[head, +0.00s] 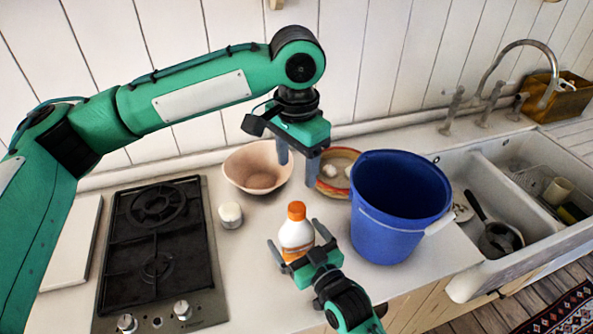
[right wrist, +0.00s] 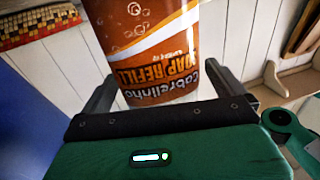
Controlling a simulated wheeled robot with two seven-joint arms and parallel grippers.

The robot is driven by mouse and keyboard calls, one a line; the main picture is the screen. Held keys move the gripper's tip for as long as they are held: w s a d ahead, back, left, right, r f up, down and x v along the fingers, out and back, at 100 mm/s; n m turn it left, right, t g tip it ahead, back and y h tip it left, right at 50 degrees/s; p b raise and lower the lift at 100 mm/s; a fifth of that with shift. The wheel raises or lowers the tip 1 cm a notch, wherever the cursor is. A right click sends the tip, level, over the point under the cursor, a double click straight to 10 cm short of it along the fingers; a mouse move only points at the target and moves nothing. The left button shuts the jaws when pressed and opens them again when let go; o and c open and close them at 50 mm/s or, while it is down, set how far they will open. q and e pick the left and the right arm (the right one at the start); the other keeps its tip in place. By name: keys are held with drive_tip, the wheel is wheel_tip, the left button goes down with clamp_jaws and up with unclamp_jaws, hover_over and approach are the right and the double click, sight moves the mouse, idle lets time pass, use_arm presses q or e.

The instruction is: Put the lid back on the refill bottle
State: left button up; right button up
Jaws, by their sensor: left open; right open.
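The refill bottle (head: 296,237) stands upright on the counter, white with an orange label. An orange lid (head: 296,210) sits on its top; I cannot tell whether it is screwed down. In the right wrist view the bottle's label (right wrist: 158,50) appears upside down and large, with its top out of frame. My right gripper (head: 297,240) is open, with its fingers on either side of the bottle; no firm contact shows. My left gripper (head: 297,162) is open and empty, pointing down above the back of the counter, behind and above the lid.
A blue bucket (head: 394,220) stands close on the right. A pinkish bowl (head: 257,178) and a patterned bowl (head: 338,184) are behind. A small white jar (head: 230,214) and a black gas hob (head: 158,240) are on the left. The sink (head: 468,165) is far right.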

use_arm(q)
wheel_tip(320, 180, down, 3)
drive_tip(key=shift+r+b, duration=0.1)
drive_tip(key=shift+b, duration=1.15)
use_arm(e)
drive_tip(key=v, duration=1.1)
drive_tip(key=shift+s, duration=0.25)
drive_tip(key=shift+d, duration=0.15)
